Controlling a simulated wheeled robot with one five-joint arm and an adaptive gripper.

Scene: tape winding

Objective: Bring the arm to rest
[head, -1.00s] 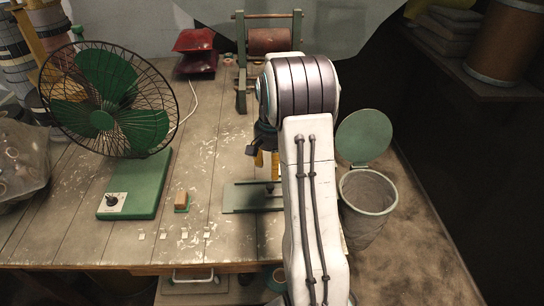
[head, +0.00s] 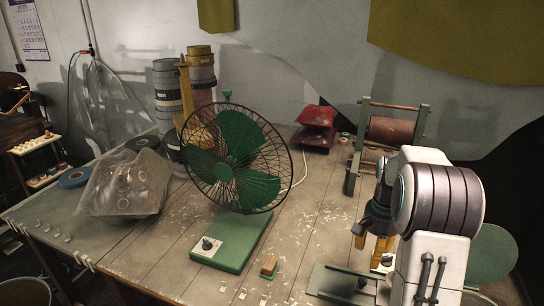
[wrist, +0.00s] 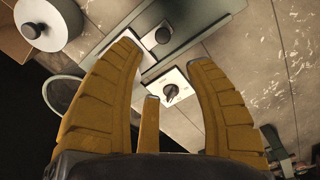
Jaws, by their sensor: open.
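My gripper (head: 371,243) hangs from my raised white arm over the right part of the workbench, its yellow fingers pointing down. In the wrist view my gripper (wrist: 165,62) has its yellow fingers spread wide, with nothing held between them. Below it is a white panel with a dark knob (wrist: 172,91), beside a green-grey metal plate (wrist: 150,70). The plate (head: 335,281) also shows in the head view, partly hidden behind my arm. I cannot tell the exact height of the fingers above it.
A green desk fan (head: 235,160) stands mid-bench, with a small wooden block (head: 269,266) near its base. A winding frame with a reddish roll (head: 391,130) and red trays (head: 316,130) are behind. A clear bag (head: 125,184) lies left. Bare boards lie between.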

